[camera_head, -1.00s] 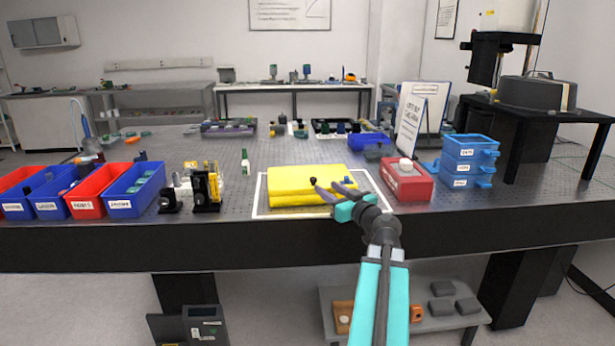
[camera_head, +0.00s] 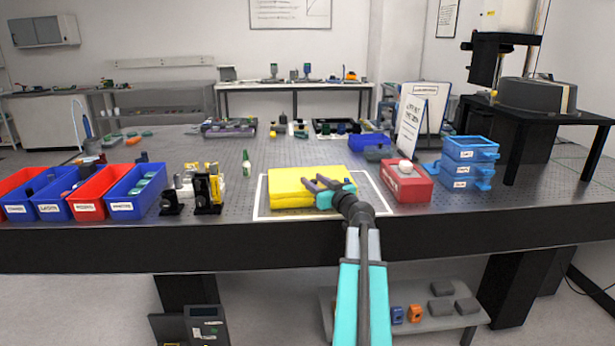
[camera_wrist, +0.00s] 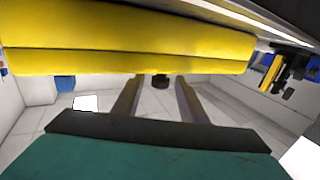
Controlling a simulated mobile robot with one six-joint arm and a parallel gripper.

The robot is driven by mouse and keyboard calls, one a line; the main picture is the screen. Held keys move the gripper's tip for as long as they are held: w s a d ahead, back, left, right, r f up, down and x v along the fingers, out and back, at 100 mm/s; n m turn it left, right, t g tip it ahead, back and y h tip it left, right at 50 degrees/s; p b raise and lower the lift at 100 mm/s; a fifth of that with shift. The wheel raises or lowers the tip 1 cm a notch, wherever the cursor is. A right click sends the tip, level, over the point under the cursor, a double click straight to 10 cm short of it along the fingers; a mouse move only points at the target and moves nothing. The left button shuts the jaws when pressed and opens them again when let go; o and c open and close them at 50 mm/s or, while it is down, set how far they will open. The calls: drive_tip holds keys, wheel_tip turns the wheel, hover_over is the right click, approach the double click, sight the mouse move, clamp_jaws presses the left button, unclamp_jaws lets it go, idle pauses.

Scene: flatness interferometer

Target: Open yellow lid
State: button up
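The yellow box with its lid (camera_head: 290,180) sits on the bench inside a white outlined area (camera_head: 262,205). The lid looks closed; the box also fills the top of the wrist view (camera_wrist: 125,35). A small black knob (camera_wrist: 160,80) shows at the box's edge in the wrist view, between the two fingertips. My gripper (camera_head: 317,182) is at the front of the yellow box, its fingers apart. In the wrist view the gripper (camera_wrist: 158,88) has a clear gap between its fingers, and no contact with the knob can be made out. My fingers hide the knob in the head view.
A red box with a white knob (camera_head: 407,183) and stacked blue drawers (camera_head: 470,162) stand to the right. A black optical mount (camera_head: 207,192) and red and blue bins (camera_head: 135,192) are to the left. The bench's front edge (camera_head: 250,235) runs below my arm.

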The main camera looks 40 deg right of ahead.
sight(307, 176)
drive_tip(key=shift+p+x, duration=0.4)
drive_tip(key=shift+x, duration=1.8)
clamp_jaws()
drive_tip(key=shift+a, duration=0.3)
drive_tip(key=shift+d, duration=0.2)
drive_tip(key=shift+r, duration=0.15)
